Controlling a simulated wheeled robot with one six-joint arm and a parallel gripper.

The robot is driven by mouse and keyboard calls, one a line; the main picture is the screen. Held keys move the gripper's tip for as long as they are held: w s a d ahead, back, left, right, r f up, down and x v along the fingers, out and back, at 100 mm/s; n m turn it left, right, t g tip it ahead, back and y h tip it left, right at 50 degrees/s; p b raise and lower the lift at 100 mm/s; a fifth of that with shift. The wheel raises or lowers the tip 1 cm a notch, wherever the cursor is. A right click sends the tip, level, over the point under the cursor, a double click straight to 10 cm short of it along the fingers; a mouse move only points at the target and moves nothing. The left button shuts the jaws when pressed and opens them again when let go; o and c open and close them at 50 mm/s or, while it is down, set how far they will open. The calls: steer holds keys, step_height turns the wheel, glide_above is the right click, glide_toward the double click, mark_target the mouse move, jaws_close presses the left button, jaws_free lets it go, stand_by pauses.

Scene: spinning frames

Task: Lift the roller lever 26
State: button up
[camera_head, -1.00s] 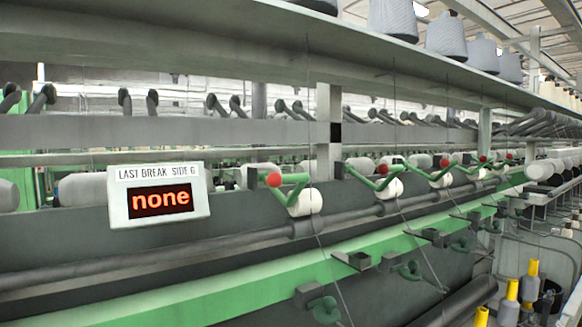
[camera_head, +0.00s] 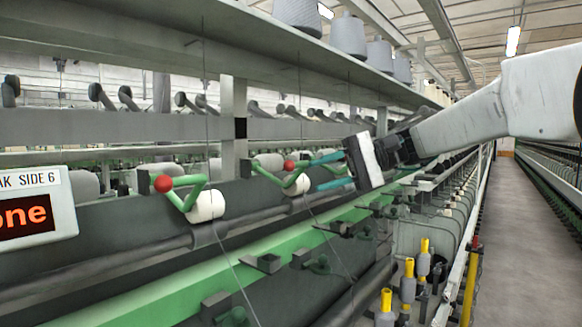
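Green V-shaped roller levers with red ball ends stand along the machine. The nearest lever (camera_head: 183,198) is at left, by a white roller (camera_head: 208,205). A second lever (camera_head: 292,180) is further along, with its own white roller (camera_head: 298,184). No number shows on either, so I cannot tell which is 26. My gripper (camera_head: 316,174) reaches in from the right with two teal fingers spread apart. The fingertips are in the picture just right of the second lever; nothing shows between them. Levers further along are hidden behind my gripper.
A white sign (camera_head: 38,212), partly cut off, hangs at left. A grey shelf with cones (camera_head: 348,36) runs above. A green rail (camera_head: 200,277) runs below the rollers. Yellow-topped bobbins (camera_head: 408,280) stand at lower right. A clear aisle (camera_head: 515,230) lies at right.

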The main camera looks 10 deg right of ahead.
mark_target(303, 164)
steer(key=shift+y, duration=0.8)
steer(key=w, duration=0.1)
steer(key=w+r, duration=0.2)
steer(key=shift+w+d, duration=0.15)
steer(key=shift+w, duration=0.25)
steer(key=a, duration=0.5)
steer(key=a+f, duration=0.1)
steer(key=a, duration=0.1)
steer(key=shift+a, duration=0.15)
jaws_close()
